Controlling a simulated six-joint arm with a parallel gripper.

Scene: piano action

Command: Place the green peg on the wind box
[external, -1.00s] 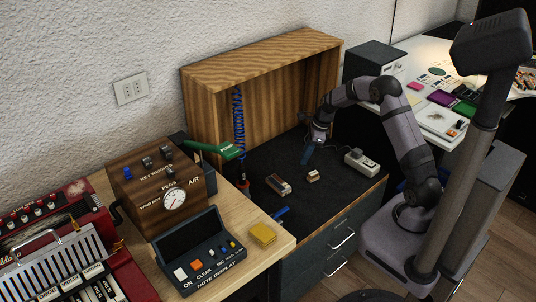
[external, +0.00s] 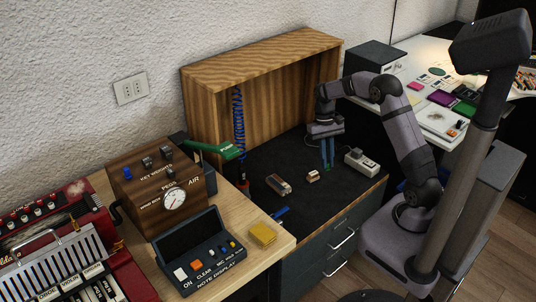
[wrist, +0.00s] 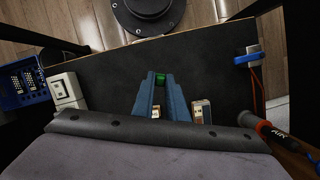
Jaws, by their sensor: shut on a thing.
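My gripper (external: 328,164) points down over the dark bench mat, in front of the open wooden cabinet. In the wrist view, its blue fingers (wrist: 160,78) are shut on the green peg (wrist: 160,79), a small green piece between the tips. The peg is too small to make out in the external view. The wooden box with a round gauge and the words PEGS and AIR (external: 143,205), which I take as the wind box, stands on the light wood table at the left, well away from my gripper.
A small brown-and-white block (external: 313,176), a longer brown-and-metal part (external: 279,185) and a white switch box (external: 361,162) lie on the mat. A blue coiled hose (external: 239,118) and green lever (external: 228,152) stand towards the wooden box. A note display (external: 208,265) sits before it.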

